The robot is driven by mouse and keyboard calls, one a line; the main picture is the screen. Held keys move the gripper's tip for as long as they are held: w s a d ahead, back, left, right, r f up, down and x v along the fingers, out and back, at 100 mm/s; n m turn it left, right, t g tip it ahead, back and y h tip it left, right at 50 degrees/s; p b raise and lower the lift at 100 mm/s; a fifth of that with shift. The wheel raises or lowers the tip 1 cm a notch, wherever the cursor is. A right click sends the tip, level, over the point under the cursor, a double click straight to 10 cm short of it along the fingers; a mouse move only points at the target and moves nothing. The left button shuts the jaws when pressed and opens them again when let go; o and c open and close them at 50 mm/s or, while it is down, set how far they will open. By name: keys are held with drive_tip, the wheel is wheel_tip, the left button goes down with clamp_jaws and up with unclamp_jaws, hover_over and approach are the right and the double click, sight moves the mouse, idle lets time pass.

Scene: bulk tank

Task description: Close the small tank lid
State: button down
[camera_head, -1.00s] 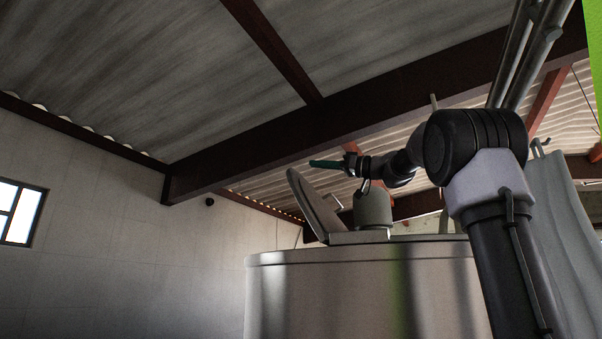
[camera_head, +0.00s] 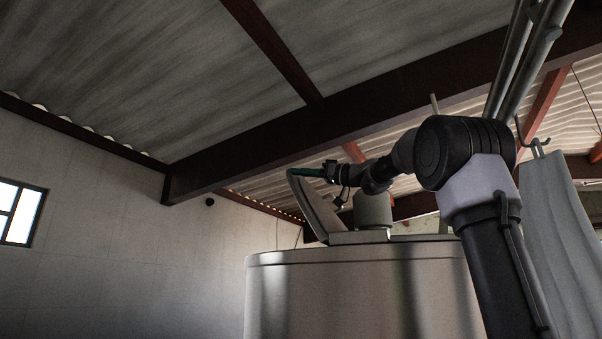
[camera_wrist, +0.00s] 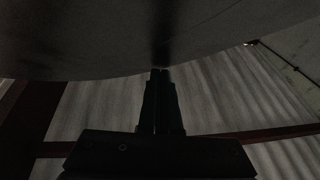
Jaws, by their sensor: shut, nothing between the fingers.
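The small tank lid (camera_head: 318,212) stands tilted open on top of the steel tank (camera_head: 350,290), leaning up to the left.
A grey cylindrical housing (camera_head: 372,209) stands on the tank top just right of the lid, beneath my arm. A grey curtain-like sheet (camera_head: 560,235) hangs at the right. A dark roof beam (camera_head: 340,130) crosses above. The space left of the tank is free.

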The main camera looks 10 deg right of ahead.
drive_tip(key=w+a+f+g+h, duration=0.2)
drive_tip(key=a+f+h, duration=0.3)
drive_tip(key=f, duration=0.5)
drive_tip(key=w+a+f+g+h, duration=0.3)
drive_tip(key=w+a+f+h, duration=0.2)
drive_tip(key=a+f, duration=0.3)
drive_tip(key=shift+f+g, duration=0.3)
drive_tip(key=shift+f, duration=1.1)
